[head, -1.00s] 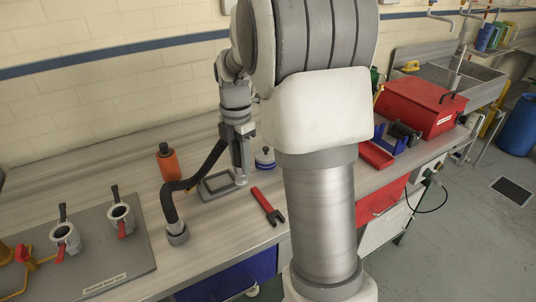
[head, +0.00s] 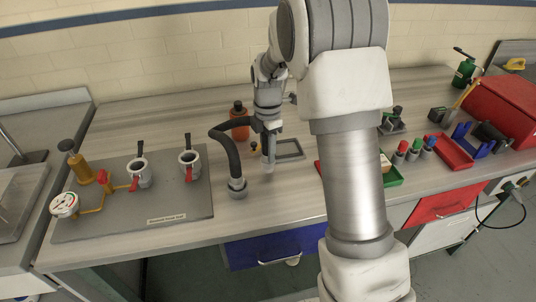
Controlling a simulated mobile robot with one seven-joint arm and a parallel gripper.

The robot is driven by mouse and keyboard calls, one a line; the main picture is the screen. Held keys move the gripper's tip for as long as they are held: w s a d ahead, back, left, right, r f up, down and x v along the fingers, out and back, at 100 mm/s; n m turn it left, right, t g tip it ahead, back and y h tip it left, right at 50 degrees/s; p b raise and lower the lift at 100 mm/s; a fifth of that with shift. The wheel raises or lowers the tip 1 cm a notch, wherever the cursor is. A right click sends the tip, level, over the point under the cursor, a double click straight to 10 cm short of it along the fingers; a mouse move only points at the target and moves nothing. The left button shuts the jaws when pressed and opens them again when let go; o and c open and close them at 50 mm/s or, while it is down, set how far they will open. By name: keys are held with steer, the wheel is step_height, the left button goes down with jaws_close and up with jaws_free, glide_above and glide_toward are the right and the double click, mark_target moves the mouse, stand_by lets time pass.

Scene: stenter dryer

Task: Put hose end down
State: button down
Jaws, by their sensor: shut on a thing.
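The black hose (head: 229,149) arches from my gripper (head: 267,150) to a grey round coupling (head: 237,187). This coupling is low at the bench, right beside the grey plate; I cannot tell whether it rests on the top or hangs just above it. My gripper points down and is shut on the hose's upper end. The fingers and the exact grip are too small to make out. The grey plate (head: 105,221) carries two upright cup-like fittings (head: 190,163) and (head: 140,172) with black and red levers, and a gauge (head: 64,205) with yellow piping.
An orange bottle (head: 239,127) stands behind the hose. A grey rectangular frame (head: 290,150) lies right of my gripper. Several small bottles (head: 414,149), a red tray (head: 450,150) and a red box (head: 505,106) are farther right. Bare bench lies in front of the gripper.

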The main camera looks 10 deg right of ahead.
steer(key=shift+f, duration=0.9)
steer(key=shift+f, duration=0.1)
steer(key=c, duration=0.5)
jaws_free()
